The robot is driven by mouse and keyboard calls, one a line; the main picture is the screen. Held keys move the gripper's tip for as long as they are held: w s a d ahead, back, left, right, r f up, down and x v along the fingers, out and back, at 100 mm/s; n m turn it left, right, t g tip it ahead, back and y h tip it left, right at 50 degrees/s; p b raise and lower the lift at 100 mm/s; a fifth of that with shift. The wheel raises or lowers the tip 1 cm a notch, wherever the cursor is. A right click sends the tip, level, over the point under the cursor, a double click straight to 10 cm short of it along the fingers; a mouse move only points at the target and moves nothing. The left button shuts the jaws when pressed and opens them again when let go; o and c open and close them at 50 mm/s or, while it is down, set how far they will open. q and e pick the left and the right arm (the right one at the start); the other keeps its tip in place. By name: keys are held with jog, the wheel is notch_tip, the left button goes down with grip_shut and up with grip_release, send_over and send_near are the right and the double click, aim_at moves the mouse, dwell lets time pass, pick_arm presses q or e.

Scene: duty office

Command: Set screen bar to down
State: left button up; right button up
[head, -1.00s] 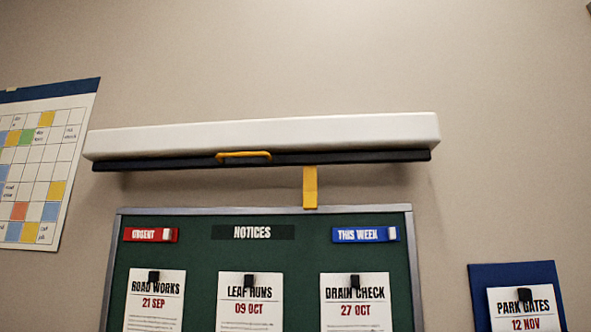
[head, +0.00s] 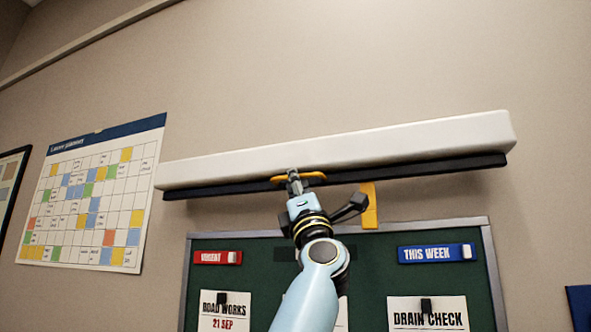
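The screen bar (head: 430,167) is a long dark bar with a yellow handle (head: 315,178). It sits along the underside of a white housing (head: 400,143) on the wall, above the green notice board. My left gripper (head: 293,181) is up at the handle and its tip overlaps the handle's left part. Whether its fingers are open or closed around the handle is not clear from this angle. My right gripper is not in view.
The board carries a red magnet strip (head: 212,257), a blue strip (head: 425,253) and paper notices. A wall planner (head: 95,190) hangs at left. The wall above is bare.

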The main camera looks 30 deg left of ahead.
pick_arm(q)
jog(key=shift+w+a+r, duration=0.3)
jog(key=shift+w+r, duration=0.1)
jog(key=shift+r, duration=0.15)
grip_shut()
